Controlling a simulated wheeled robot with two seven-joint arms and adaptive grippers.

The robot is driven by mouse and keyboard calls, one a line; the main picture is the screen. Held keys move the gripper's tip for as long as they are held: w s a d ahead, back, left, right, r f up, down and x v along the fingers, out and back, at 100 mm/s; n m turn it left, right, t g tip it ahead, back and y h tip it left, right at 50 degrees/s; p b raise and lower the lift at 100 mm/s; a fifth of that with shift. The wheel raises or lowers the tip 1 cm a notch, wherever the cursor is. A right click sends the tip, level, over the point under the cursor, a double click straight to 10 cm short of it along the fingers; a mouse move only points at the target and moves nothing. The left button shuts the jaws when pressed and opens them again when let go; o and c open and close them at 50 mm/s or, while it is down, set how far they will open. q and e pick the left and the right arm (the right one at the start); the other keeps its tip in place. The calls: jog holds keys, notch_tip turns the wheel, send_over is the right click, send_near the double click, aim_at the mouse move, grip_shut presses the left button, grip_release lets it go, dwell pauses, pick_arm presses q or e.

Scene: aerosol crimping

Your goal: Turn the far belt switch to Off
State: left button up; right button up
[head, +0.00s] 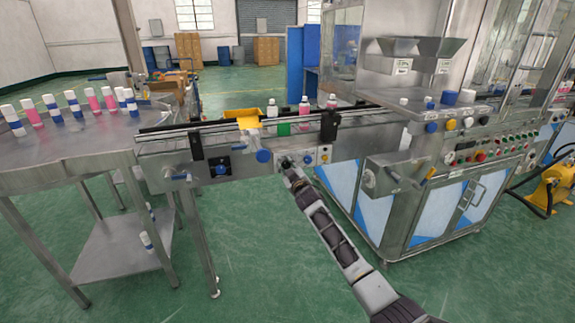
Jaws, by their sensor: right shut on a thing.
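The conveyor (350,146) runs across the middle of the head view, with switches on its front side. My right gripper (287,164) is shut at a small control on the conveyor's front, left of a small panel with knobs (324,157). The gripper hides the control it holds, which looks like a belt switch; its setting cannot be read. My left gripper is not in view.
A round steel table (70,160) with several white, pink and blue cans stands at the left. Bottles (304,107) and a yellow part (248,122) are on or by the belt. A blue knob (263,156) is close left of my gripper. The crimping machine (420,215) stands right. Green floor is clear in front.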

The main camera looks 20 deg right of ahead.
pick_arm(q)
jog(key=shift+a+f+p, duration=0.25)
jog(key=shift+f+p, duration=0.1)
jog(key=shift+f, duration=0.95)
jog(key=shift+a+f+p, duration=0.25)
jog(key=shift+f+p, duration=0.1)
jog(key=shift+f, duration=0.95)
pick_arm(e)
jog(key=shift+n, duration=1.9)
jog(key=o, duration=1)
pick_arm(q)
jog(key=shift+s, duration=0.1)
pick_arm(e)
jog(key=shift+s, duration=0.2)
jog(key=shift+s+d, duration=0.15)
jog(key=shift+s, duration=5.7)
